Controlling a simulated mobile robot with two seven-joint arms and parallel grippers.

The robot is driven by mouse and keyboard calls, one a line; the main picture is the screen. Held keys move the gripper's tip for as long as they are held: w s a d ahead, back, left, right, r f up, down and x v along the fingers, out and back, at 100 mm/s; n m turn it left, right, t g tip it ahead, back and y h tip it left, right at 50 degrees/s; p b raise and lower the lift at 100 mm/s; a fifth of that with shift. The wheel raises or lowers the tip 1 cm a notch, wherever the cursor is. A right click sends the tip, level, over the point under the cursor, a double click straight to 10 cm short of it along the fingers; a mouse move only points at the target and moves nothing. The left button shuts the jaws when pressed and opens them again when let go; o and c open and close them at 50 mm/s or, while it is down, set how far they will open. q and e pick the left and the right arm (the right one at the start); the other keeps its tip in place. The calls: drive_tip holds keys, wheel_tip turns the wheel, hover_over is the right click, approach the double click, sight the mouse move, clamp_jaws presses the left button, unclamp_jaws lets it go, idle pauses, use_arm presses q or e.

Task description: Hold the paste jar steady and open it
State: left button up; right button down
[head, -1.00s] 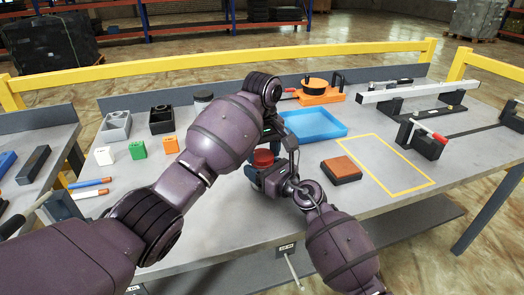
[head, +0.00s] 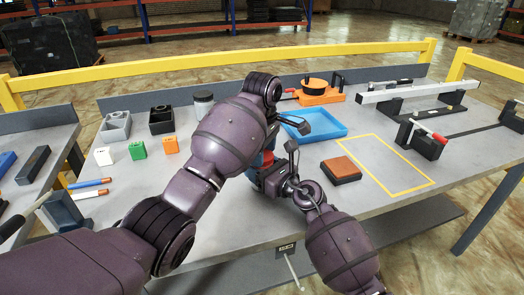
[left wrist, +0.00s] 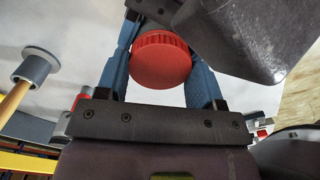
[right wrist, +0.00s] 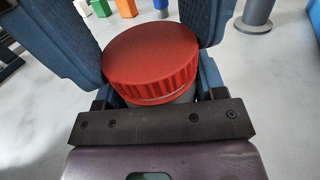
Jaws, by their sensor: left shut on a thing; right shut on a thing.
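The paste jar has a ribbed red lid (right wrist: 150,60) and a pale body (right wrist: 178,98), of which only a strip shows below the lid in the right wrist view. My right gripper (head: 264,174) is shut on the jar body, below the lid. My left gripper (head: 268,150) comes in from above and is shut on the lid. In the left wrist view, the lid (left wrist: 162,62) sits between its blue fingers. In the head view, my left arm and gripper hide most of the jar. The lid still sits on the jar; whether it has turned I cannot tell.
A blue tray (head: 333,133) lies behind the grippers, and a brown-topped block (head: 341,170) to their right. A yellow outlined area (head: 385,186) is empty. Grey bins (head: 117,127), small coloured blocks and a dark-lidded jar (head: 203,101) stand at left. An orange fixture (head: 321,95) stands behind.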

use_arm(q)
drive_tip(key=shift+r, duration=0.1)
drive_tip(key=shift+r, duration=0.7)
drive_tip(key=shift+r, duration=0.4)
drive_tip(key=shift+r, duration=1.9)
use_arm(e)
drive_tip(key=shift+c, duration=0.6)
unclamp_jaws()
